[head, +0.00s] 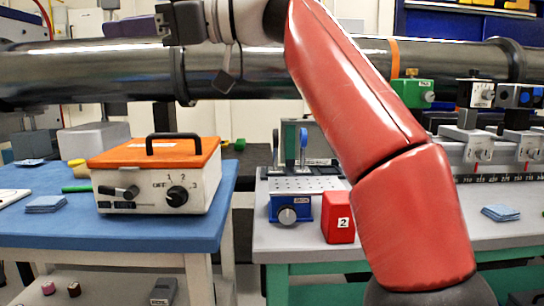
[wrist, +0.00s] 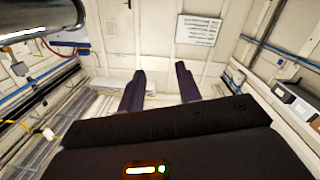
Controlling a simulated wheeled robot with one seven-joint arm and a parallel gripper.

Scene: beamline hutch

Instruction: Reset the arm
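My arm, in red padded covers, rises through the right half of the head view and bends left at the top edge. Its end (head: 182,22) is raised in front of the large steel pipe (head: 90,65); the fingers cannot be made out there. In the wrist view my gripper (wrist: 159,70) has its two dark fingers well apart, with nothing between them. Beyond them are a pale wall and a white notice (wrist: 198,29).
Below the arm, a blue-topped bench (head: 120,232) holds an orange-lidded control box (head: 150,180). A grey bench (head: 300,240) holds a perforated stage (head: 305,184), a red block (head: 338,218) and rail-mounted instruments (head: 470,140). A gap separates the benches.

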